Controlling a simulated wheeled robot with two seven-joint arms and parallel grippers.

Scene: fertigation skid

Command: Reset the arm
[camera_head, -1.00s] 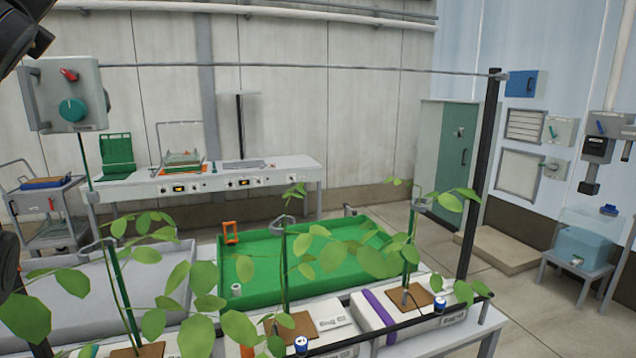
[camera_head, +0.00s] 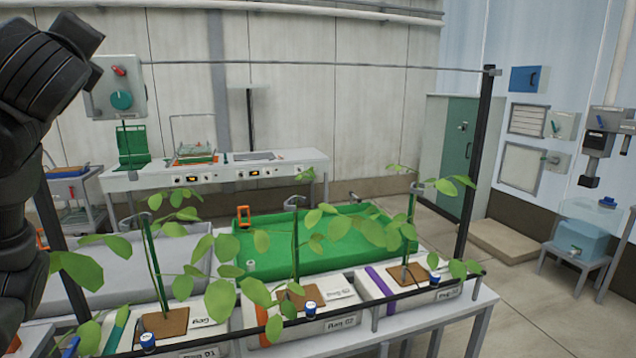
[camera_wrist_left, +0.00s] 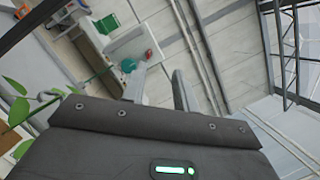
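My left arm (camera_head: 45,110) rises along the left edge of the head view, dark and bent, with its gripper not distinguishable there. In the left wrist view, the two grey fingers of my left gripper (camera_wrist_left: 158,88) stand apart with nothing between them. A grey control box (camera_head: 115,88) with a red switch and a green knob is beside my left arm in the head view. It also shows beyond the fingers in the left wrist view (camera_wrist_left: 138,42). My right gripper is in neither view.
Plants grow from white bags (camera_head: 340,312) on the front bench, below a horizontal wire and beside a black post (camera_head: 478,165). A green tray (camera_head: 345,255) and a grey tray (camera_head: 110,285) lie behind them. A white workbench (camera_head: 225,172) stands against the wall. Floor at right is partly clear.

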